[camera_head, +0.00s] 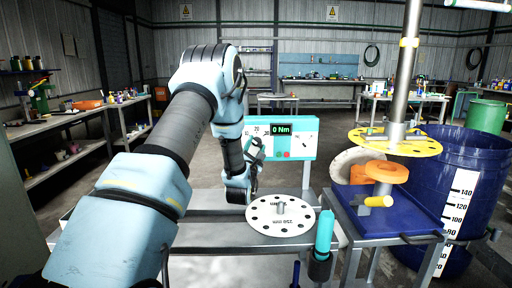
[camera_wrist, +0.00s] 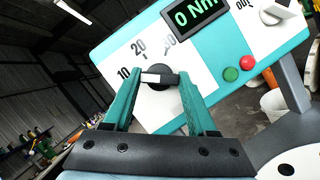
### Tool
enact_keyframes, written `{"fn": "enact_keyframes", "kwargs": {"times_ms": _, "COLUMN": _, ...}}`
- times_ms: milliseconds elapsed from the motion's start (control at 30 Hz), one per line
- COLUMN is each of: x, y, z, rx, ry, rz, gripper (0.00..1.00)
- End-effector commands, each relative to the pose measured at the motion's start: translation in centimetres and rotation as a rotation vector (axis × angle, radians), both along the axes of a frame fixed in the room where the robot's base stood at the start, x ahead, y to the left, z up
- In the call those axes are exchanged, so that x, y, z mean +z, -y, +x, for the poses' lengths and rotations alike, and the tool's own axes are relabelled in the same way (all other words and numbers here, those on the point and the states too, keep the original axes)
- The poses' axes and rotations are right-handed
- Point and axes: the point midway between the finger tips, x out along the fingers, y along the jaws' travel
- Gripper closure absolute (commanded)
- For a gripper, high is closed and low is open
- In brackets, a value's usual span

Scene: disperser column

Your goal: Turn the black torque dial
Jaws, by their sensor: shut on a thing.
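The black torque dial (camera_wrist: 165,71) is on the left part of a white panel with a teal border, in the wrist view, with a pale bar across its face. Scale marks 10 and 20 show beside it. The two teal fingers of my gripper (camera_wrist: 160,80) are shut on the dial, one on each side. The panel display (camera_head: 281,129) reads 0 Nm.
A green button (camera_wrist: 231,74), a red button (camera_wrist: 247,62) and a pale knob (camera_wrist: 278,13) are right of the dial. A round white disc (camera_head: 265,224) lies on the bench below the panel. A teal-handled tool (camera_head: 325,230) stands at its right. A blue barrel (camera_head: 478,160) is farther right.

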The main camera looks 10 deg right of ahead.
Motion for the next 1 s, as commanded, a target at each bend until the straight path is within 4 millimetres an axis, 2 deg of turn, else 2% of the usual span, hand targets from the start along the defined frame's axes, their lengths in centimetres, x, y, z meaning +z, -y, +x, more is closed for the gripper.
{"fn": "enact_keyframes", "kwargs": {"times_ms": 33, "x": -0.01, "y": 0.02, "z": -0.02, "rx": 0.0, "ry": 0.0, "rz": 0.0, "gripper": 0.76}}
{"fn": "enact_keyframes", "kwargs": {"times_ms": 233, "x": -0.01, "y": 0.02, "z": -0.02, "rx": 0.0, "ry": 0.0, "rz": 0.0, "gripper": 0.98}}
{"fn": "enact_keyframes", "kwargs": {"times_ms": 667, "x": -0.09, "y": -0.11, "z": 0.04, "rx": 0.0, "ry": 0.019, "rz": 0.092, "gripper": 0.98}}
{"fn": "enact_keyframes", "kwargs": {"times_ms": 1000, "x": 0.04, "y": -0.18, "z": 0.01, "rx": 0.0, "ry": 0.073, "rz": 0.367, "gripper": 0.98}}
